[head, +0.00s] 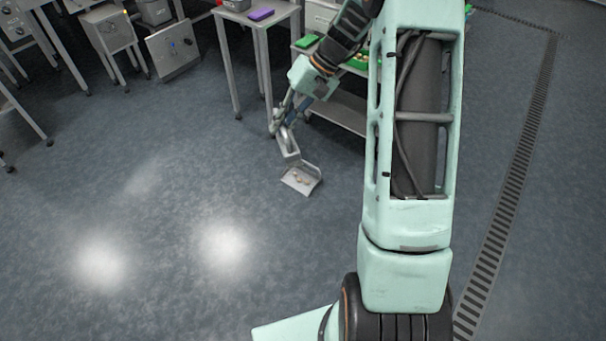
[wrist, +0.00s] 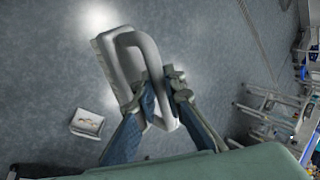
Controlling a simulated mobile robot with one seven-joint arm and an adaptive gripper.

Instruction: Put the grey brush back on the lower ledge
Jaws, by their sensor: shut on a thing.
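The grey brush is a pale grey block with a loop handle; in the wrist view the brush (wrist: 112,70) is held out ahead of the fingers. My gripper (wrist: 160,84) is shut on its loop handle. In the head view my gripper (head: 282,122) points down, and the brush (head: 289,150) hangs from it over the floor. A low shelf (head: 345,110), which may be the lower ledge, shows on the trolley behind my arm; my arm hides part of it.
A grey table (head: 232,14) with a purple item (head: 261,14) stands behind. Open floor lies to the left.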

